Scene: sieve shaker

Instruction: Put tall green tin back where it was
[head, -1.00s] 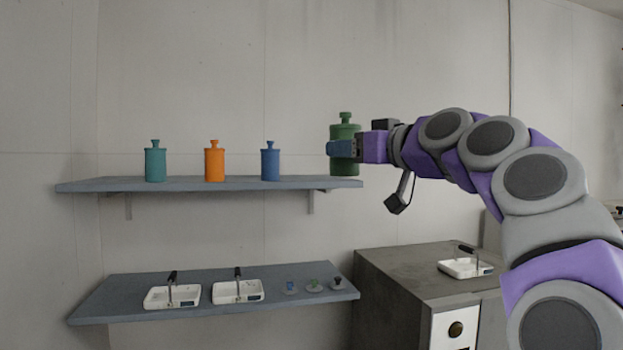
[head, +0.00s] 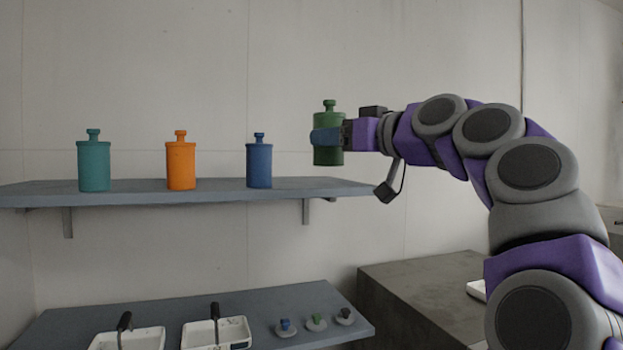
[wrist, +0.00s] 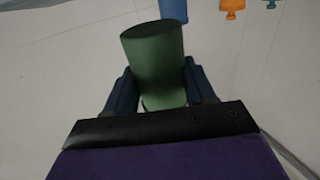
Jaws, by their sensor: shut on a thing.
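The tall green tin (head: 329,156) is upright in my gripper (head: 327,137), in front of the right end of the upper shelf (head: 215,192) in the head view. A teal tin (head: 94,166), an orange tin (head: 181,165) and a blue tin (head: 259,166) stand in a row on the upper shelf, left of the green tin.
A lower shelf (head: 255,304) holds two white trays with dark handles (head: 140,338) (head: 217,333) and several small knobbed pieces (head: 315,322). A grey cabinet (head: 420,300) stands at the lower right with another white tray (head: 476,290). The upper shelf's right end looks bare.

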